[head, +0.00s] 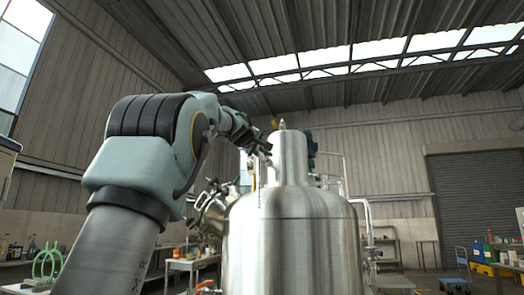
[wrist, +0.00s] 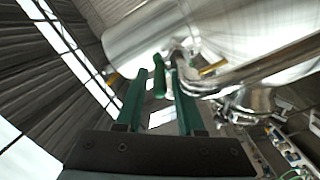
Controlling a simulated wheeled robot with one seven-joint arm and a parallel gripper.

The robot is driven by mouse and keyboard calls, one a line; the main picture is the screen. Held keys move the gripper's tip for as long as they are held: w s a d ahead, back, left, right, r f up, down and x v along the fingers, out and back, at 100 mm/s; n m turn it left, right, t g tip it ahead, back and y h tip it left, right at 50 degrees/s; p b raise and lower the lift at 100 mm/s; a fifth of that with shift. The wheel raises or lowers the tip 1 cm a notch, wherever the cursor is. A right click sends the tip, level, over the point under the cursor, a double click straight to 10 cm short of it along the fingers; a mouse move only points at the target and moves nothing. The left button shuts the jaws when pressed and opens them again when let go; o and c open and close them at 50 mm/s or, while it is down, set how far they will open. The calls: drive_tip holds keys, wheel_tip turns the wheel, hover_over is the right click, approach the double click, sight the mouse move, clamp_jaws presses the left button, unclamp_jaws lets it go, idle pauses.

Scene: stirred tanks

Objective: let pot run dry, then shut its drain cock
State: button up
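The pot is a large brushed-steel tank (head: 290,250) with a narrower neck on top, standing upright in the head view. Its steel wall also fills the upper part of the wrist view (wrist: 140,38). My gripper (head: 266,148) is up at the left side of the neck. In the wrist view my gripper's two green fingers (wrist: 158,78) are apart. A short green piece, perhaps a lever handle (wrist: 160,78), shows between the fingertips beside a steel pipe. I cannot tell whether it touches them. No drain cock or outflow can be made out for certain.
A bent steel pipe (wrist: 260,68) runs close to my fingers on the right. Another pipe (head: 368,230) stands at the tank's right side. Benches with bottles (head: 190,263) stand behind on the left, and a blue cart (head: 454,284) on the right.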

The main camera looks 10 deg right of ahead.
clamp_jaws()
idle(1.1)
